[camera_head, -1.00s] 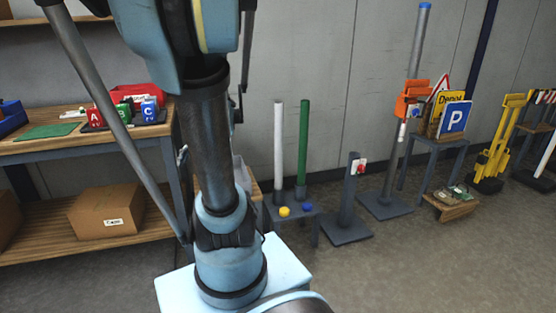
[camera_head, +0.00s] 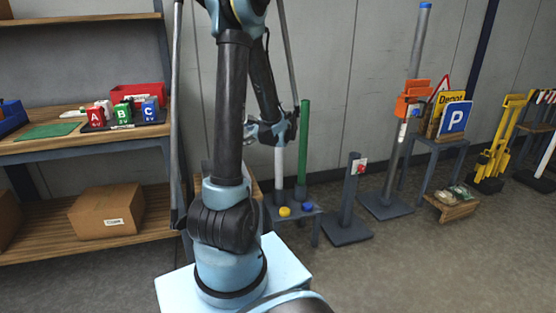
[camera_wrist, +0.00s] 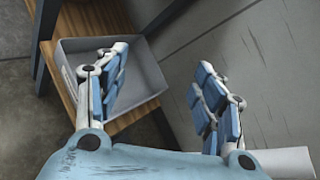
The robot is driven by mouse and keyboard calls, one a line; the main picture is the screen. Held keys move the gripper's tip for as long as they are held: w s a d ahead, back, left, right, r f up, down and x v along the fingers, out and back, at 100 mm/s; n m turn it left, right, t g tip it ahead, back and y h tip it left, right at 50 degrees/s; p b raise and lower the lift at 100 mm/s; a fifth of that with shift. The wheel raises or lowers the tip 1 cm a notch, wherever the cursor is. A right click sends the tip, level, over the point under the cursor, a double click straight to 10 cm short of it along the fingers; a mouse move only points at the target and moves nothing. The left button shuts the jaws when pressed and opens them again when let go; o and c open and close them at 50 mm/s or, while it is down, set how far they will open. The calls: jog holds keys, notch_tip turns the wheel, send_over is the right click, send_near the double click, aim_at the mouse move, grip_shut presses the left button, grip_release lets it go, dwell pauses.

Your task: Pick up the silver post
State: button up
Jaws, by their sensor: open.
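The pale silver post (camera_head: 279,172) stands upright beside a green post (camera_head: 303,150) on a low grey stand (camera_head: 312,212). Its upper part is hidden behind my arm and gripper in the head view. My gripper (camera_head: 277,132) is at about the height of the post's upper part; the gap between them cannot be told. In the wrist view my gripper (camera_wrist: 163,95) is open, with nothing between its blue-padded fingers. A pale cylinder (camera_wrist: 285,162), probably the silver post, lies at the lower right, beside the right finger and outside the jaws.
A yellow cap (camera_head: 284,211) and a blue cap (camera_head: 307,206) sit on the stand. A wooden shelf (camera_head: 125,232) is at left. A grey bin (camera_wrist: 140,78) shows below the gripper. A dark post (camera_head: 348,200) and a tall blue-capped pole (camera_head: 414,60) stand to the right.

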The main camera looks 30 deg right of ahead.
jog(key=s+d+f+m+t+h, duration=0.25)
jog(key=s+d+m, duration=0.2)
jog(key=d, duration=0.65)
jog(key=s+d+f+m+t+h, duration=0.25)
jog(key=d+m, duration=0.35)
jog(key=d, duration=0.6)
jog(key=w, duration=1.6)
jog(key=shift+w+d+f, duration=0.2)
jog(key=shift+w+d, duration=0.15)
jog(key=shift+w, duration=0.05)
grip_shut()
